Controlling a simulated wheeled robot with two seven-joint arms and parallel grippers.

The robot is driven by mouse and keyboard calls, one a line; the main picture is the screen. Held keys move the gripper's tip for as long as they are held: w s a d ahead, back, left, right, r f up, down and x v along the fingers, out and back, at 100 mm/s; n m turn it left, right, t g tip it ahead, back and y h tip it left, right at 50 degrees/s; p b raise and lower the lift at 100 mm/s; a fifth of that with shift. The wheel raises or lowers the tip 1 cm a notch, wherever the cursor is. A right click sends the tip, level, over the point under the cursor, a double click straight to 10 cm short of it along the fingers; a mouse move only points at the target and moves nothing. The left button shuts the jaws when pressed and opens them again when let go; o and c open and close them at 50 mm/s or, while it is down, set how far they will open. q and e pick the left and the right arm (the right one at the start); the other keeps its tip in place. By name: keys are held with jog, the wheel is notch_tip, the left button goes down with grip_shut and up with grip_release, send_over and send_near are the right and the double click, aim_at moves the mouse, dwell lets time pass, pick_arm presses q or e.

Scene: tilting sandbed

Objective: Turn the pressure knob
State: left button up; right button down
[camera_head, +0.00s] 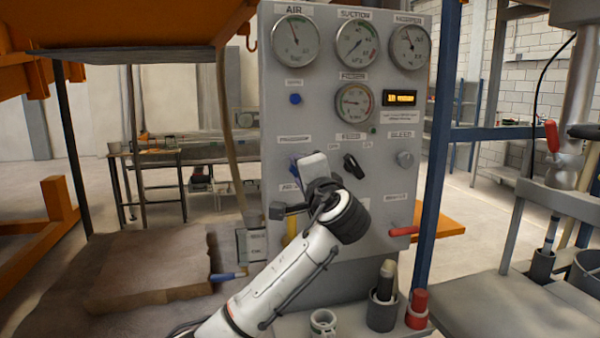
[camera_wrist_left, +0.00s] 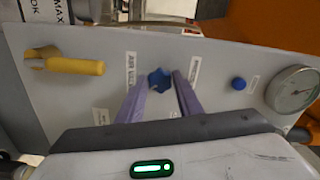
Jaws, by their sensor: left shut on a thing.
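The pressure knob is a small blue star-shaped knob (camera_wrist_left: 160,80) on the grey control panel (camera_head: 330,100). In the head view only a bit of blue (camera_head: 293,164) shows beside my gripper, under a label. My left gripper (camera_head: 298,182) is at the panel's left side. In the left wrist view its two fingers (camera_wrist_left: 160,84) are on either side of the knob, shut on it. The gripper body hides part of the panel in the head view. My right gripper is not in view.
Round gauges (camera_head: 297,42) line the panel top, with a blue button (camera_head: 295,98) below. A yellow lever (camera_wrist_left: 75,66) is near the knob.

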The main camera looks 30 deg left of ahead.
pick_arm(q)
jog(key=shift+m, duration=0.6)
jog(key=o, duration=1)
jog(key=shift+o, duration=0.2)
jog(key=b+v, duration=0.2)
jog(key=v, duration=0.8)
jog(key=shift+s+d, duration=0.1)
jog(key=shift+s, duration=0.05)
